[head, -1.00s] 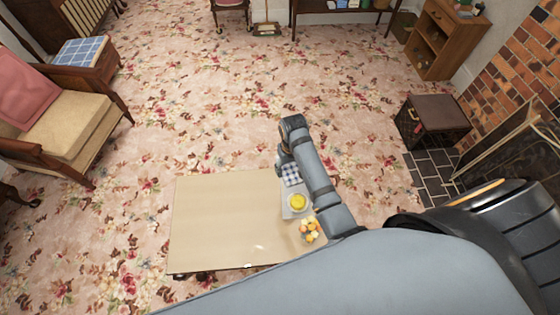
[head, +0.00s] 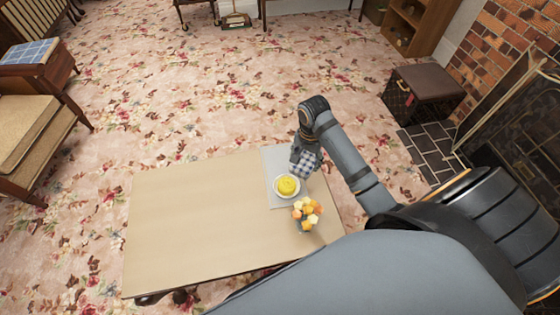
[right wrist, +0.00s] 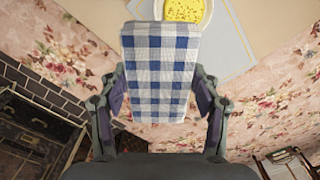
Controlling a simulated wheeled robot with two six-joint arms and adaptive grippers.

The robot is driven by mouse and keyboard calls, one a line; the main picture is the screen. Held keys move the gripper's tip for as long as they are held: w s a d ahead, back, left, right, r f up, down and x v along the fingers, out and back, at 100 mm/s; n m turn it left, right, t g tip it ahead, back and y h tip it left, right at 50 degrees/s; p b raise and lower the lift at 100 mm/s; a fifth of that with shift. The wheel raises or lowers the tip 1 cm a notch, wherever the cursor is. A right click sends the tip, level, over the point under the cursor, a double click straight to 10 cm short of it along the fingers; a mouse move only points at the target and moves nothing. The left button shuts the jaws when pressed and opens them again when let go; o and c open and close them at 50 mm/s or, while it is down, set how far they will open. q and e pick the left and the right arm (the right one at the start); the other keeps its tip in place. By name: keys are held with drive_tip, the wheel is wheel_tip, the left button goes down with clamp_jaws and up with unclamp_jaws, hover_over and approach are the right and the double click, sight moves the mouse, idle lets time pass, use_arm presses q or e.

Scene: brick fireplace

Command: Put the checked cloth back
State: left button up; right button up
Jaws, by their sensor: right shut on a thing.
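The checked cloth (head: 306,163), blue and white, is in my right gripper (head: 303,160) above the far right part of the low table (head: 200,215). In the right wrist view the cloth (right wrist: 160,70) hangs between the two fingers (right wrist: 160,100), one on each side of it. A grey placemat (head: 274,165) lies under and beside it, with a white plate (head: 277,192) bearing a yellow round food (head: 288,185). The yellow food (right wrist: 184,8) also shows at the top of the wrist view. My left gripper is not in view.
A vase of orange and yellow flowers (head: 307,214) stands near the plate. The left and middle of the table are bare. A dark stool (head: 425,92) stands by the brick fireplace. A blue checked piece (head: 28,51) lies on a wooden side table at the left.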

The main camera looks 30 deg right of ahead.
drive_tip(key=w+a+f+b, duration=0.2)
drive_tip(key=w+f, duration=0.2)
drive_tip(key=w, duration=0.3)
drive_tip(key=b, duration=0.3)
hover_over(280, 161)
drive_tip(key=f, duration=0.5)
drive_tip(key=shift+s, duration=0.2)
drive_tip(key=shift+w+f, duration=0.15)
drive_tip(key=f+b, duration=0.1)
drive_tip(key=f, duration=0.2)
drive_tip(key=shift+w+f, duration=0.2)
drive_tip(key=shift+f, duration=0.1)
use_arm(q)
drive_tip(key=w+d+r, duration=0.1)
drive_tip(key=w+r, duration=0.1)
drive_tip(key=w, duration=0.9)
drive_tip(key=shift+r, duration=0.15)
use_arm(e)
drive_tip(key=o, duration=1.1)
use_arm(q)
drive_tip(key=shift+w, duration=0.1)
